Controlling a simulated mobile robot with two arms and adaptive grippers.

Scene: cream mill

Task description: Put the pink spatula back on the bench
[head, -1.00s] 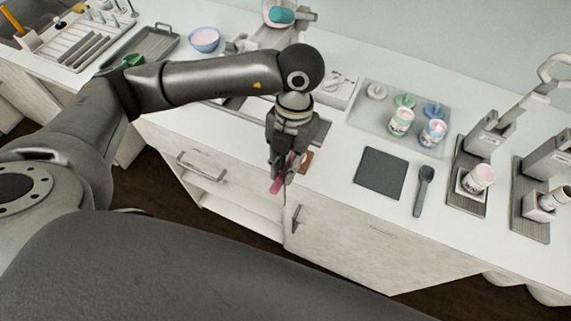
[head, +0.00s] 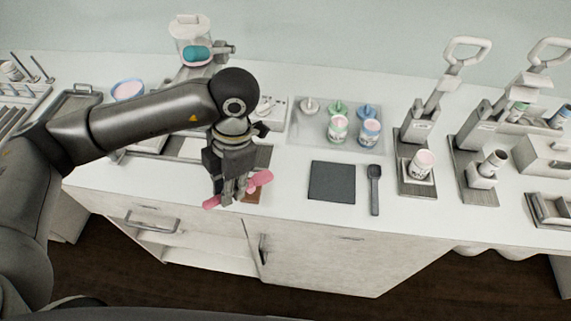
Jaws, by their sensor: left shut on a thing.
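The pink spatula (head: 261,178) is in the jaws of my left gripper (head: 230,199). It lies across the fingers, one end showing to the right and the other low on the left; its middle is hidden by the fingers. The gripper points down over the front edge of the white bench (head: 290,190). I cannot tell whether the spatula touches the bench top. My right gripper is not in view.
A dark square mat (head: 332,181) and a dark spoon (head: 375,188) lie to the right. A grey tray (head: 300,140) with cups is behind. Bare bench shows between gripper and mat.

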